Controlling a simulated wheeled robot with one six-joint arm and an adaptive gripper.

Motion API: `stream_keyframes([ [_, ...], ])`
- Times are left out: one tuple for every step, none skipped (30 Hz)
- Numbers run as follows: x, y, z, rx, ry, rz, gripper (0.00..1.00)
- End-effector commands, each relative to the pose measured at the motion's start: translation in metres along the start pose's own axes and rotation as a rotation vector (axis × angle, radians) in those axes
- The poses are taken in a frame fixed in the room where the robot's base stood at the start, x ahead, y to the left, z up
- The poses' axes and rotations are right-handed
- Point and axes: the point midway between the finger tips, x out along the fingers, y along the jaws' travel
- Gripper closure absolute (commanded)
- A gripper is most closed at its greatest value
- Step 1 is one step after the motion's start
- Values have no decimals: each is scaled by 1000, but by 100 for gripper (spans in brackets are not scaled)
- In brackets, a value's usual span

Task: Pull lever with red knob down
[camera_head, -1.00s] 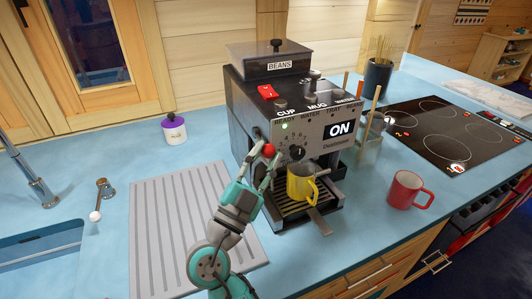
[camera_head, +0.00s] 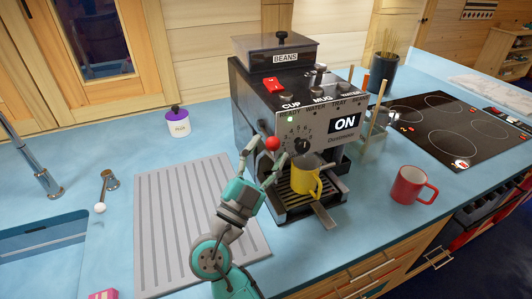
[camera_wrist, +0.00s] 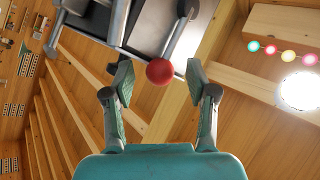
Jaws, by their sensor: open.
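The lever's red knob (camera_head: 273,143) is at the left front of the coffee machine (camera_head: 262,115), below its bean hopper. In the wrist view the red knob (camera_wrist: 160,71) hangs on a grey rod, just beyond and between my fingertips. My gripper (camera_head: 263,160) is open below the knob, its fingers pointing up towards it. In the wrist view my gripper (camera_wrist: 157,76) shows both fingers spread apart, with a gap on each side of the knob. The lever's rod is mostly hidden in the head view.
A yellow mug (camera_head: 306,182) stands on the machine's drip tray, close right of my gripper. A red mug (camera_head: 407,186) stands further right, near the hob (camera_head: 450,130). A ribbed grey drainboard (camera_head: 180,215) lies left of my arm.

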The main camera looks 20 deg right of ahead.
Motion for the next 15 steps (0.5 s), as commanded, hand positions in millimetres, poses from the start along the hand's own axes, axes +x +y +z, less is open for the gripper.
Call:
stream_keyframes([
  [0,0,0,0,1,0,43],
  [-1,0,0,0,1,0,43],
  [-3,0,0,0,1,0,43],
  [-5,0,0,1,0,-1,43],
  [-8,-1,0,1,0,-1,43],
  [-13,-1,0,1,0,-1,43],
  [-17,-1,0,1,0,-1,43],
  [-22,-1,0,1,-1,-2,43],
  [-30,-1,0,1,-2,-3,43],
  [-35,-1,0,0,-1,-2,43],
  [-42,-1,0,0,-2,-3,43],
  [-50,-1,0,0,-3,-3,43],
  [-56,-1,0,0,-2,-3,43],
  [-62,-1,0,0,-3,-4,43],
  [-70,-1,1,0,-3,-3,43],
])
